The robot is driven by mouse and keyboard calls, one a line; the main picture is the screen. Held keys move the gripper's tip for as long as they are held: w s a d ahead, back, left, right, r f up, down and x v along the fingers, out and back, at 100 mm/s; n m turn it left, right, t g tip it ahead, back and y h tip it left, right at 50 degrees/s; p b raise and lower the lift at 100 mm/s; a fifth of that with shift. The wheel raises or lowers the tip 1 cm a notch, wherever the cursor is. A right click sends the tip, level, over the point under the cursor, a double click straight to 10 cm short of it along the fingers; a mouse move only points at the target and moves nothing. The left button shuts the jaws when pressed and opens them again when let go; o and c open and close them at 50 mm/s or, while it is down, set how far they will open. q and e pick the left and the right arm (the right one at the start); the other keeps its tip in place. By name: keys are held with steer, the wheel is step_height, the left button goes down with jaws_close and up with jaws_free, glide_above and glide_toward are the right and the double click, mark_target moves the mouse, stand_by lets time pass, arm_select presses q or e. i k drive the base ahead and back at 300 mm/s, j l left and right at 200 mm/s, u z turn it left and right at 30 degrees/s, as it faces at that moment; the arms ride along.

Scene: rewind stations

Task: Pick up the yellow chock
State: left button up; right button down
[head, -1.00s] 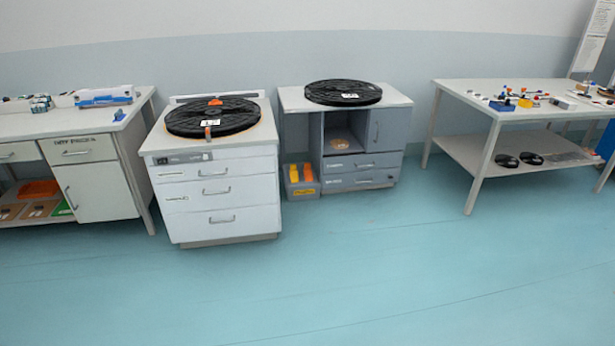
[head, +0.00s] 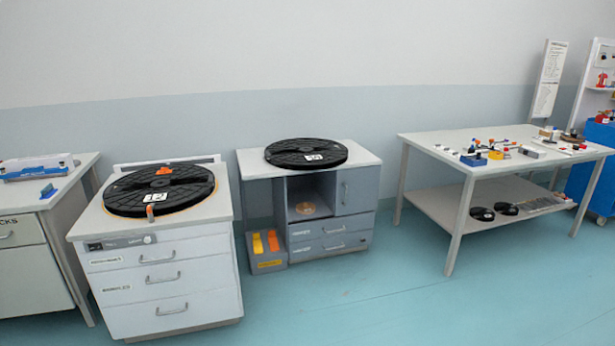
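A small grey bin (head: 267,262) stands on the floor at the left side of the grey cabinet. Two upright wedge-like pieces show in it: a yellow-orange one (head: 257,244) on the left and a more orange one (head: 273,241) on the right. They may be chocks, but they are too small to tell for sure. A small yellow piece (head: 495,155) also lies on the right table, its kind unclear. Neither of my grippers is in view.
A white drawer station (head: 165,275) with a black reel (head: 125,197) stands left of the bin. The grey cabinet (head: 358,190) carries another black reel (head: 306,153). A table (head: 420,143) with small parts stands right. The floor (head: 400,300) in front is clear.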

mark_target(259, 249)
steer(key=i, duration=3.5)
steer(key=i+l+u, duration=0.2)
steer(key=i, duration=0.5)
steer(key=j, duration=0.1)
